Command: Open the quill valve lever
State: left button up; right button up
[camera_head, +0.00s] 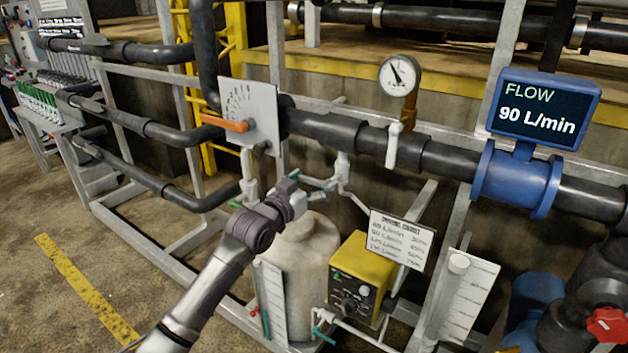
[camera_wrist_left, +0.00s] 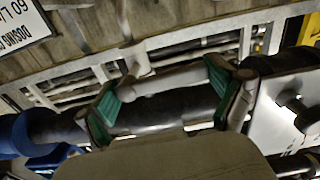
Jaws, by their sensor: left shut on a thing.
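My left gripper (camera_head: 316,190) reaches in above the beige tank, below the dark main pipe (camera_head: 345,132). White valve fittings (camera_head: 343,170) hang from the pipe beside its fingertips. In the left wrist view the green-padded fingers of my left gripper (camera_wrist_left: 168,90) are shut on a white bar-like part (camera_wrist_left: 170,79), with one pad at each end of it. It looks like the quill valve lever, but the head view does not show the grip clearly. My right gripper is not in view.
The beige tank (camera_head: 308,255) stands under my gripper, with a yellow pump box (camera_head: 360,275) and hanging dosing sign (camera_head: 398,240) to its right. The flow display (camera_head: 540,112) reads 90 L/min. An orange lever (camera_head: 225,124) sits on a scale plate. Open floor lies left.

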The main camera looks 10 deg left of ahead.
pick_arm(q)
jog(key=n+p, duration=0.2)
jog(key=n, duration=0.1)
jog(key=shift+d+f+n, duration=0.1)
jog(key=shift+f+n, duration=0.2)
jog(key=shift+f, duration=0.1)
jog(key=shift+s+d+f+n+p, duration=0.2)
jog(key=shift+d+f+n+p, duration=0.5)
jog(key=shift+n, duration=1.6)
jog(key=shift+s+d+f+n+p, duration=0.2)
jog(key=shift+n+p, duration=0.9)
jog(key=shift+n, duration=1.2)
jog(key=shift+s+d+f+n+p, duration=0.15)
jog(key=shift+d+f+n+p, duration=0.5)
jog(key=shift+n, duration=1.65)
jog(key=shift+a+r+n+p, duration=0.1)
jog(key=shift+r+n+p, duration=0.15)
jog(key=shift+n+p, duration=0.05)
jog(key=o, duration=1.3)
jog(key=shift+o, duration=0.2)
jog(key=shift+s, duration=0.1)
jog(key=v, duration=1.2)
